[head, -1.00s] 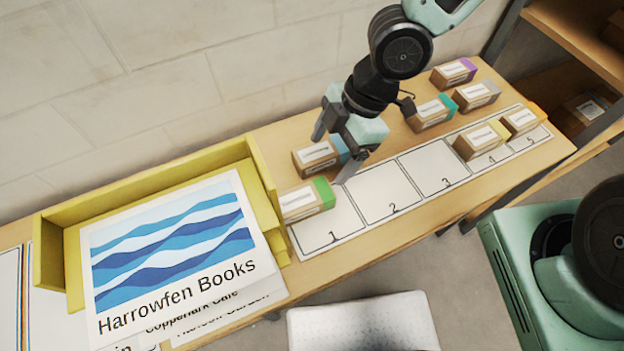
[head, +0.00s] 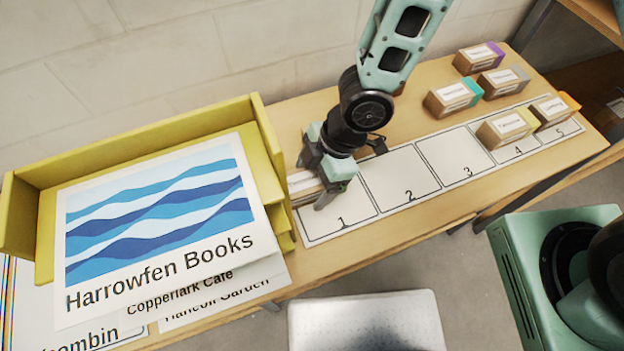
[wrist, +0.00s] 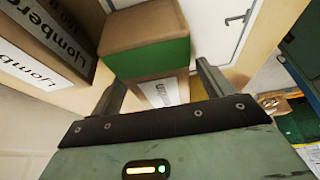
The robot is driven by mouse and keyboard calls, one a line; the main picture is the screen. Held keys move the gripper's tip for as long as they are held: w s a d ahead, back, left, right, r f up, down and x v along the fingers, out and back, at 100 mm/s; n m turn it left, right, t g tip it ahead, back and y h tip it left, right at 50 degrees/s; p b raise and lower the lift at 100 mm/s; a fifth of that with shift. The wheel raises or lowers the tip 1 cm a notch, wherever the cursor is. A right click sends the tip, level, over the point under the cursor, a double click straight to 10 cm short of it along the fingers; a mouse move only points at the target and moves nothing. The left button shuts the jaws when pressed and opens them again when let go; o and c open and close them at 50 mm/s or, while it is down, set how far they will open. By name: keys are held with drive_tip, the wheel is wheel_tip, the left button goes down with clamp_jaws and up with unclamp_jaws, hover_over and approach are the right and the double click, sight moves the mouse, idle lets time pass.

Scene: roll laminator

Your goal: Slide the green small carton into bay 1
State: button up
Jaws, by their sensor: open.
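The green small carton, brown with a green band and white label, is mostly hidden behind my gripper in the head view, its pale label side (head: 302,184) showing at the left end of the bay strip. In the wrist view its green band (wrist: 150,58) lies ahead of and between my fingers. My gripper (head: 311,186) is open and low at the carton; it also shows in the wrist view (wrist: 161,76). I cannot tell whether the fingers touch the carton. Bay 1 (head: 347,205) is an outlined, numbered rectangle, empty in its visible part, just right of my gripper.
A yellow tray (head: 20,215) with printed sheets stands close on the left. Bays 2 (head: 400,178) and 3 (head: 455,155) are empty. A yellow-banded carton (head: 505,128) is at bay 4. A teal-banded carton (head: 452,97) stands behind. Another labelled carton (wrist: 40,50) is close left in the wrist view.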

drive_tip(key=shift+a+f, duration=0.1)
drive_tip(key=shift+f, duration=0.15)
drive_tip(key=c, duration=1.1)
drive_tip(key=shift+s+d+b, duration=0.4)
drive_tip(key=shift+s+d, duration=0.05)
drive_tip(key=shift+d, duration=0.3)
drive_tip(key=shift+s+d+b, duration=0.4)
drive_tip(key=shift+d, duration=0.35)
drive_tip(key=shift+s+d+b, duration=0.4)
drive_tip(key=shift+s+d, duration=0.05)
drive_tip(key=shift+d, duration=0.3)
drive_tip(key=shift+c, duration=0.2)
drive_tip(key=o, duration=1.6)
wheel_tip(320, 180, up, 6)
drive_tip(key=p, duration=0.6)
drive_tip(key=shift+r, duration=0.1)
